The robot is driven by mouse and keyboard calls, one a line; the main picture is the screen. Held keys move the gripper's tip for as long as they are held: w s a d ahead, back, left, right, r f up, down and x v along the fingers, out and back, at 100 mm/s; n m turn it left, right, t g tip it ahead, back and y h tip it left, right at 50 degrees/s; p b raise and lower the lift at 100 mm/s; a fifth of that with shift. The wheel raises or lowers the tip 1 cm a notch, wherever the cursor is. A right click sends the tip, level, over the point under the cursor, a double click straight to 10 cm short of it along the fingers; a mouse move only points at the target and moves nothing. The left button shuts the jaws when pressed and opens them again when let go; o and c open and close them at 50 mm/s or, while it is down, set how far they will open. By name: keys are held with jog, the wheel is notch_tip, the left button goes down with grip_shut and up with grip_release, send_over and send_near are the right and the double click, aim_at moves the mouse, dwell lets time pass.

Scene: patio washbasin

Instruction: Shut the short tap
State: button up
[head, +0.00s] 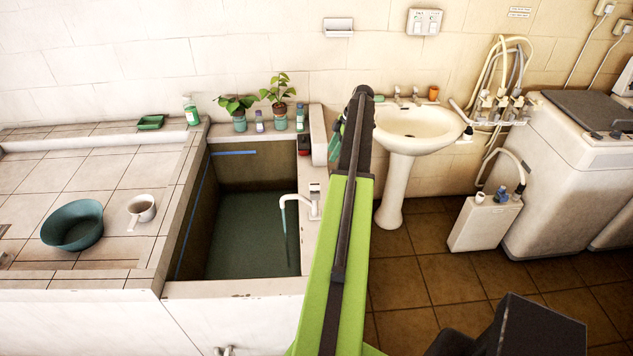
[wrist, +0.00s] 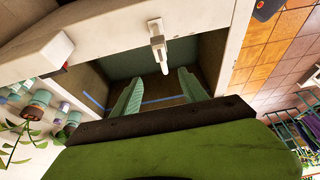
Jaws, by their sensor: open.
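A white tap (head: 314,198) stands on the right rim of the sunken tub, its curved spout reaching over the tub. A thin bluish stream seems to fall from the spout into the tub. The wrist view shows the tap (wrist: 157,42) upside down, beyond my fingertips. My gripper (wrist: 160,75) is open with nothing between its two teal fingers, and it is apart from the tap. In the head view the gripper is mostly hidden behind my arm. Small taps (head: 398,93) also stand on the pedestal washbasin (head: 418,124). The pictures do not settle which one is the short tap.
The tub (head: 190,200) holds greenish water. Potted plants (head: 279,107) and bottles line its back ledge. A teal bowl (head: 72,226) and a white dipper (head: 141,210) are on the tiled counter. Hoses and wall taps (head: 500,104) are right of the washbasin, beside a washing machine (head: 575,150).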

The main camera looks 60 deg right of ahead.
aim_at(314, 184)
jog(key=b+x, duration=1.5)
jog(key=x, duration=0.1)
jog(key=shift+s+f, duration=0.1)
jog(key=shift+f, duration=0.3)
jog(key=shift+w+a+f, duration=0.2)
jog(key=shift+f, duration=0.05)
jog(key=shift+r, duration=0.1)
